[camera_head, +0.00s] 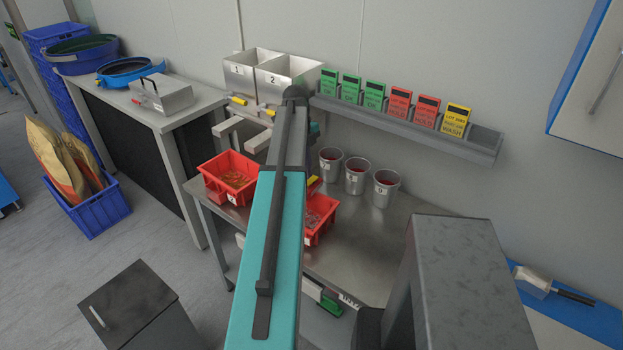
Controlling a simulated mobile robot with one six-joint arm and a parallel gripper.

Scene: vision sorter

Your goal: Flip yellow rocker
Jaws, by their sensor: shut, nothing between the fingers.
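I cannot make out a yellow rocker for certain. A small yellow piece (314,184) shows just right of my arm, by the right red bin, partly hidden; I cannot tell what it is. A yellow lever (237,100) sits under hopper 1, and another yellow-orange one (267,110) is under hopper 2. A green part (331,306) shows at the bench's front edge, right of my arm. My teal arm runs up the middle of the picture and covers part of the bench. My gripper is hidden behind it.
Two red bins, left (230,178) and right (320,215), and three metal cups (355,177) stand on the steel bench (365,245). A rail (400,125) of green, red and yellow cards is on the wall. A dark cabinet (145,305) stands at front left.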

